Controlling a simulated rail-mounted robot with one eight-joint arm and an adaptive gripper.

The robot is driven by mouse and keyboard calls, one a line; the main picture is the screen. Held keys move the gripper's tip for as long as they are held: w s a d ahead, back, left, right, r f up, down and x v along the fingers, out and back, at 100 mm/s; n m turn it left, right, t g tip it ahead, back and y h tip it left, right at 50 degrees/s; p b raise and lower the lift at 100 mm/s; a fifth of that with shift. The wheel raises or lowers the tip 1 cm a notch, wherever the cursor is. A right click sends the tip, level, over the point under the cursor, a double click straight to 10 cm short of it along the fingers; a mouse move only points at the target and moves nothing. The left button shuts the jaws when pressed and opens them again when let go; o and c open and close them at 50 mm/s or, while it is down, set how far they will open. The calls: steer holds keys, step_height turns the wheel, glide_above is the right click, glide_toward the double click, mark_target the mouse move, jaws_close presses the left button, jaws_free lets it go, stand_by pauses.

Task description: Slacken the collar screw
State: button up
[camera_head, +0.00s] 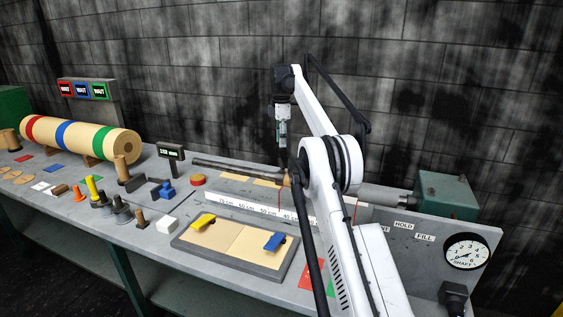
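My gripper (282,143) hangs pointing down above the long grey shaft (235,168) at the back of the bench. Its fingers are small and dark here, and I cannot tell whether they are apart or together. A tan-brown ring (287,180) on the shaft, just below and right of the gripper, may be the collar. My arm partly covers the shaft to the right of it. I cannot make out a collar screw.
A scale strip (262,211) runs in front of the shaft. A green housing (446,194) and a dial gauge (467,251) stand at right. A tray (188,244) holds yellow and blue pieces. A striped roll (78,138) and several small items fill the left.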

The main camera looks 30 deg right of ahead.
mark_target(282, 163)
step_height(282, 163, down, 10)
steer(key=m+p, duration=0.4)
steer(key=m, duration=1.6)
steer(key=shift+f, duration=0.15)
jaws_close()
